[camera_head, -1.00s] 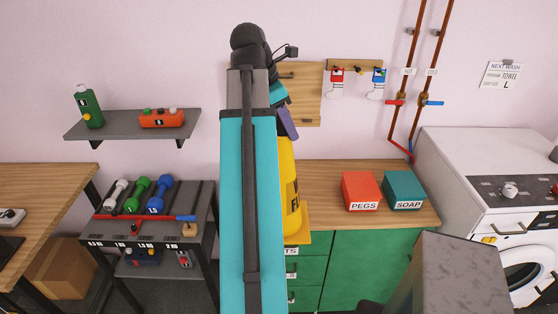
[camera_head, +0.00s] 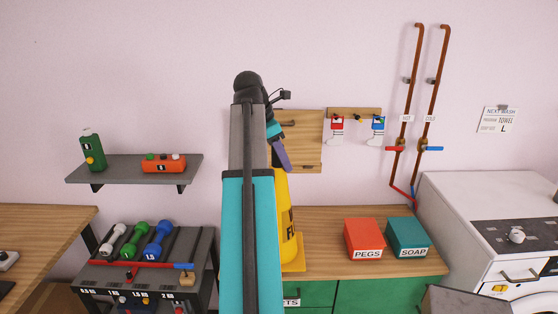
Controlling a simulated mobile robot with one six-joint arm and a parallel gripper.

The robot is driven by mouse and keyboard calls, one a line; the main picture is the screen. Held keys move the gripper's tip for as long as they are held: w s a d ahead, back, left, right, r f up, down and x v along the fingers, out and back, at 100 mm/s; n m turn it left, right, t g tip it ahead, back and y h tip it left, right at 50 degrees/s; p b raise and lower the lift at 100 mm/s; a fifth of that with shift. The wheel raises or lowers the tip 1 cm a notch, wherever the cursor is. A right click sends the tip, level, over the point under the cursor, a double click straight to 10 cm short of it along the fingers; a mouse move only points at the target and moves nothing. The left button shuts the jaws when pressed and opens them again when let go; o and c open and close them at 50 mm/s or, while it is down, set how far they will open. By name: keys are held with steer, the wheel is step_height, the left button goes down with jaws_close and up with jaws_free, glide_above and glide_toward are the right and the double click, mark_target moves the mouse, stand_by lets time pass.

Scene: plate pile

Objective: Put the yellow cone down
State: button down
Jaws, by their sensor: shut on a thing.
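The yellow cone (camera_head: 287,222) stands upright behind and to the right of my arm, with dark lettering on its side and part of its square yellow base (camera_head: 293,266) showing. It appears over the left part of the wooden counter; I cannot tell whether its base touches the counter top. My gripper (camera_head: 281,155) is at the cone's top, partly hidden by my arm, and is shut on the cone. The cone's left side is hidden by my teal arm.
The red PEGS box (camera_head: 364,238) and teal SOAP box (camera_head: 408,236) stand on the counter (camera_head: 325,265), right of the cone. A dumbbell rack (camera_head: 145,270) is at left, under a grey shelf (camera_head: 130,170). A washing machine (camera_head: 490,200) stands at right.

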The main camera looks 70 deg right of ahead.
steer(key=w+d, duration=0.1)
steer(key=w+d+p, duration=0.1)
steer(key=d, duration=0.1)
steer(key=w+d, duration=0.1)
steer(key=d, duration=0.1)
steer(key=shift+f+p, duration=0.25)
steer(key=shift+p, duration=0.15)
steer(key=shift+s+f, duration=0.1)
steer(key=shift+f, duration=0.05)
steer(key=shift+f+p, duration=1)
steer(key=shift+f, duration=0.7)
steer(key=c, duration=1.4)
jaws_free()
steer(key=shift+o, duration=0.2)
steer(key=shift+f, duration=0.1)
